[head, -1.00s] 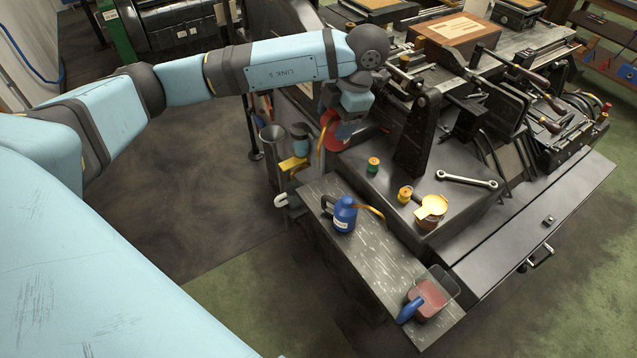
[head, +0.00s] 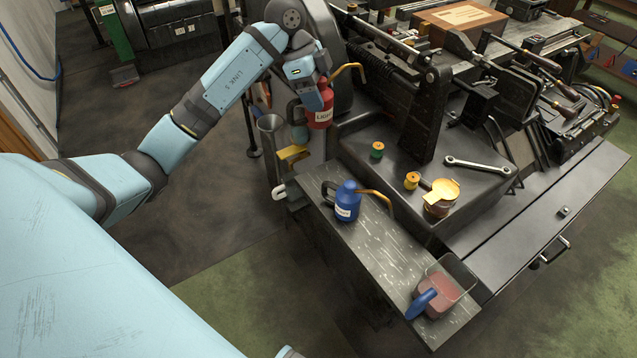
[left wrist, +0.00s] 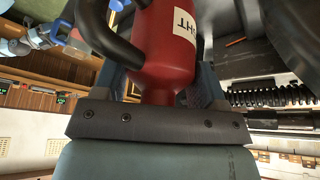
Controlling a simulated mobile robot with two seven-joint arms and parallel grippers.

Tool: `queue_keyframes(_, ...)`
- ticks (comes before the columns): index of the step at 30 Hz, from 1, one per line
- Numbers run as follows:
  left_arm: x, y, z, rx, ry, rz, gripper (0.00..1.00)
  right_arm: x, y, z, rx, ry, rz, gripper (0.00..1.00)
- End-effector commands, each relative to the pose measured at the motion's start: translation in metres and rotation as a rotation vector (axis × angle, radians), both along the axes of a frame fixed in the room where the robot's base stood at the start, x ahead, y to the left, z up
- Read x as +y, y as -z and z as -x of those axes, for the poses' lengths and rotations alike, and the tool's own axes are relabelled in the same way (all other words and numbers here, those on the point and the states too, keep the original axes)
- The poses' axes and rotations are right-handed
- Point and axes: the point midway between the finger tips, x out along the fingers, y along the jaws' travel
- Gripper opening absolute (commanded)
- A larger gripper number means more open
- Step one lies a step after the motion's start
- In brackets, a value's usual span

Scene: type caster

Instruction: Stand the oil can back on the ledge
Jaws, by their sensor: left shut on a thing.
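A red oil can (head: 320,118) with a white label, dark handle and brass spout hangs roughly upright in my left gripper (head: 316,97), beyond the ledge's far end. The left gripper is shut around its top; the fingertips are largely hidden. In the left wrist view the red can (left wrist: 165,50) fills the middle, its narrow neck at the gripper and its black handle at left. The grey, scratched ledge (head: 375,245) runs along the front of the machine. A blue oil can (head: 347,203) stands upright on it. My right gripper is not in view.
A clear-walled bin with red contents (head: 437,297) and a blue item (head: 421,303) sit at the ledge's near end. Green (head: 377,150) and yellow (head: 411,180) spools, an ink tin (head: 438,207) and a wrench (head: 477,165) lie on the higher bed. The ledge's middle is bare.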

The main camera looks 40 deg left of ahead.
Motion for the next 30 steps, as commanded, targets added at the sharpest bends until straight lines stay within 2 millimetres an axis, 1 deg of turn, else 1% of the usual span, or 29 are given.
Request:
queue_keyframes(2, 0.002, 0.004, 0.000, -0.006, -0.058, 0.003, 0.37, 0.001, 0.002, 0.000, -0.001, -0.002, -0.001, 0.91)
queue_keyframes(5, 0.002, 0.014, -0.001, -0.007, -0.091, 0.004, 0.37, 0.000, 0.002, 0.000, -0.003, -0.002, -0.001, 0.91)
queue_keyframes(8, 0.003, 0.037, 0.000, -0.003, -0.094, 0.004, 0.37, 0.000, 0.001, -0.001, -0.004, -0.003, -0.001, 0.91)
queue_keyframes(15, 0.002, 0.102, 0.000, -0.004, -0.091, 0.005, 0.37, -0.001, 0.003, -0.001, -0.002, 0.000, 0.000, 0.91)
queue_keyframes(18, 0.002, 0.126, 0.000, -0.005, -0.091, 0.005, 0.37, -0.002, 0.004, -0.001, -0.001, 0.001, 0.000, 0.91)
queue_keyframes(21, 0.002, 0.145, 0.000, -0.006, -0.091, 0.004, 0.37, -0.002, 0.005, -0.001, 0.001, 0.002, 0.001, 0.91)
queue_keyframes(24, 0.003, 0.155, -0.001, -0.008, -0.090, 0.004, 0.37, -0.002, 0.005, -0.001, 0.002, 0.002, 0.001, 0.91)
queue_keyframes(28, 0.003, 0.163, -0.001, -0.008, -0.090, 0.004, 0.37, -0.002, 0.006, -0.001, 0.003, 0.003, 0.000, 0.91)
queue_keyframes(30, 0.003, 0.170, -0.001, -0.006, -0.090, 0.002, 0.37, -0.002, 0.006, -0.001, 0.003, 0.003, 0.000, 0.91)
